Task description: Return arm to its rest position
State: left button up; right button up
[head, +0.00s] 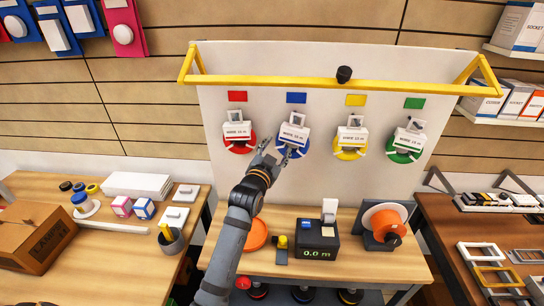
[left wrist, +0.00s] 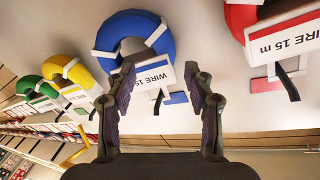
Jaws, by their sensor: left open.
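My left arm comes up from the bottom middle of the head view. Its gripper (head: 276,150) is raised in front of the white board, at the lower left of the blue wire coil (head: 304,149). In the left wrist view the fingers of the gripper (left wrist: 162,80) are spread apart. The blue coil (left wrist: 130,38) and its "WIRE 15 m" label (left wrist: 152,75) appear beyond and between the fingertips. The coil appears to hang on the board. I cannot tell whether a fingertip touches the coil or label. My right gripper is not in view.
Red (head: 239,146), yellow (head: 350,154) and green (head: 402,156) coils hang beside the blue one. A yellow bar (head: 290,82) crosses above them. On the bench below stand a black meter reading 0.0 m (head: 318,240), an orange reel (head: 386,224) and an orange dish (head: 257,234).

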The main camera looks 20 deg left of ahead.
pick_arm(q)
jog(key=s, duration=0.6)
